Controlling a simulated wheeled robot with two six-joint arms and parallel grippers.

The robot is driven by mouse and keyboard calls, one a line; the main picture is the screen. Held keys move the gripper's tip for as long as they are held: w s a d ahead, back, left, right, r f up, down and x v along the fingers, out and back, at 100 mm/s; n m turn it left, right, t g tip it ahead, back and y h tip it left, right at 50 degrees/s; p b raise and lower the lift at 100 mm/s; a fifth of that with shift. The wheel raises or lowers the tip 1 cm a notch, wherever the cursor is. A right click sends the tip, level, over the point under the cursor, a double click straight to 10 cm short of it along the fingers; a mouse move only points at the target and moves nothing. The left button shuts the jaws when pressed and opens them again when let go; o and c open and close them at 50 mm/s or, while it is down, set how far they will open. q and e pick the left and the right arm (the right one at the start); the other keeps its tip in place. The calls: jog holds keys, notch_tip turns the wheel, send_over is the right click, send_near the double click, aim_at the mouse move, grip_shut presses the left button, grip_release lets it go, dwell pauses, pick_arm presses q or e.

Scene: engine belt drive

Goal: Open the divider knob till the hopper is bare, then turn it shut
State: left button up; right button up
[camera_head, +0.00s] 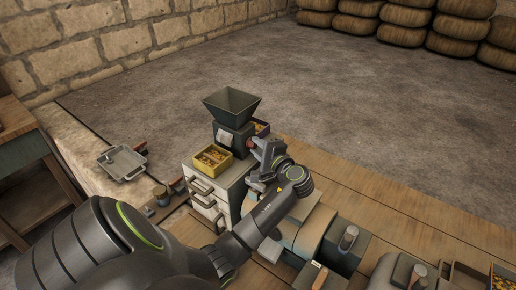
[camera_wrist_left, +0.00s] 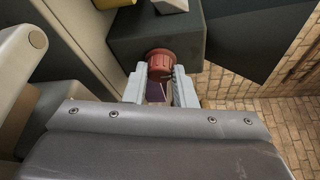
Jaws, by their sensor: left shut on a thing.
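The dark green hopper (camera_head: 232,98) sits on top of the divider body (camera_head: 234,140). I see no grain on its inner walls; its throat is too dark to tell. The ribbed red divider knob (camera_wrist_left: 160,64) sticks out of the body's side. My left gripper (camera_head: 256,146) is shut on the knob, with one pale finger on each side of it in the left wrist view (camera_wrist_left: 158,88). A yellow box (camera_head: 225,166) of brown and yellow grain stands in front of the divider. A purple box (camera_head: 264,126) with grain is partly hidden behind my gripper. My right gripper is out of view.
The divider and yellow box stand on a pale drawer cabinet (camera_head: 205,187). A metal tray (camera_head: 122,162) lies at the left on the stone ledge. Grey-green machinery (camera_head: 345,245) crowds the lower right. Stacked sacks (camera_head: 400,20) line the back wall. The floor between is open.

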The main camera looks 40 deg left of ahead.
pick_arm(q)
jog(key=o, duration=1)
